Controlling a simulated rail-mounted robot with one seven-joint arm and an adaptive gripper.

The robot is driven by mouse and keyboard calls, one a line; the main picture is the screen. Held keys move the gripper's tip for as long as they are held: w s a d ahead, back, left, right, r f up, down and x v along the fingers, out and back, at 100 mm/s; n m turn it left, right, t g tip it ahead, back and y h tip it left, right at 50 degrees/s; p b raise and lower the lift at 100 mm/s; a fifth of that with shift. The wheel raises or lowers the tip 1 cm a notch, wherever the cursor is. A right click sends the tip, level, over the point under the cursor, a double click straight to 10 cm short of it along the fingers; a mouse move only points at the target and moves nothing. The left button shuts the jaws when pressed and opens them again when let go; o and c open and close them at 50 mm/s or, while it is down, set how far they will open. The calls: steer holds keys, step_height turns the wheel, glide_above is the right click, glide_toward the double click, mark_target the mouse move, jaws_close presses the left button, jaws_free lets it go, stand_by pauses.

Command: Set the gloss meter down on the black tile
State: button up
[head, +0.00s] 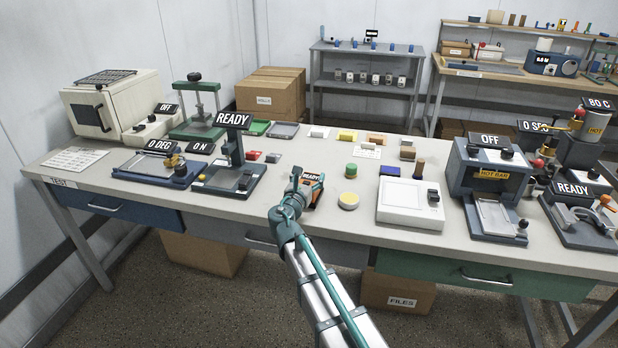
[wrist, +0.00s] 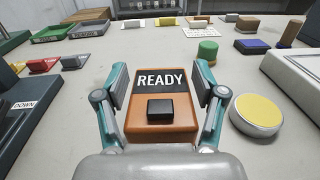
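The gloss meter appears to be the orange device with a black READY display (wrist: 160,80) and a black button on top. In the head view the gloss meter (head: 311,178) is at the table's front middle, partly hidden by my gripper. In the head view my gripper (head: 303,192) reaches in from the front edge. I cannot tell whether the meter rests on the table or hangs just above it. I cannot make out a black tile with certainty.
A round yellow-topped disc (wrist: 256,112) lies close to the right of the meter, with a green cylinder (wrist: 207,51) behind it. A white flat device (head: 410,203) stands further right. A READY press stand (head: 232,165) is to the left. Bare tabletop lies just behind the meter.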

steer(key=o, duration=0.4)
steer(key=shift+s, duration=0.1)
